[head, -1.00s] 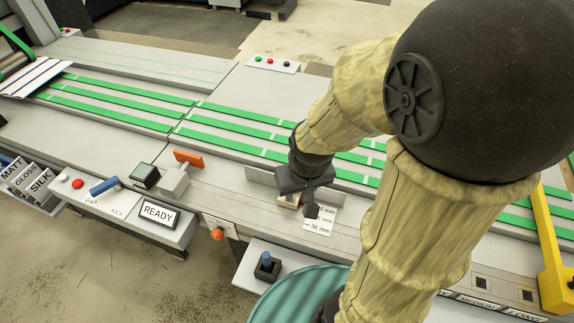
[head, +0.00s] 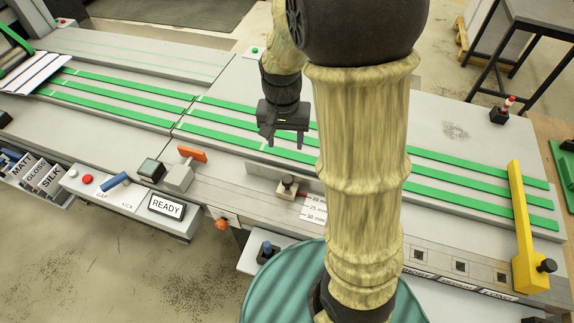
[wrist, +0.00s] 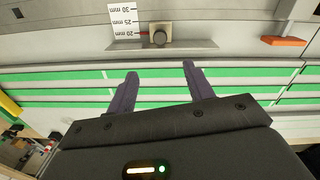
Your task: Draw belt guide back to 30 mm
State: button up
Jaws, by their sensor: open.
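The belt guide is a grey plate (head: 262,176) along the near side of the green belts, with a dark-topped knob (head: 288,184) on its block. In the wrist view the knob (wrist: 160,34) stands beside a white scale (wrist: 123,20) marked 20, 25 and 30 mm. A red mark (wrist: 143,33) by the knob lines up with the 20 mm line. The scale also shows in the head view (head: 314,208). My gripper (head: 283,142) is open and empty above the green belts, apart from the knob. Its two fingers (wrist: 160,72) point toward the guide in the wrist view.
An orange knob (head: 220,224) sits on the front face. The belts (head: 230,118) are clear around my gripper.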

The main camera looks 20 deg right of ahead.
aim_at(287, 179)
jog(key=shift+w+a+r, duration=0.1)
jog(key=shift+w+r, duration=0.15)
jog(key=shift+r, duration=0.05)
jog(key=f, duration=0.5)
jog(key=f+p, duration=0.1)
jog(key=f, duration=0.5)
jog(key=f+p, duration=0.1)
jog(key=f, duration=0.5)
jog(key=shift+s+d+f, duration=0.15)
jog(key=shift+d+f, duration=0.05)
jog(key=shift+d, duration=0.15)
grip_shut()
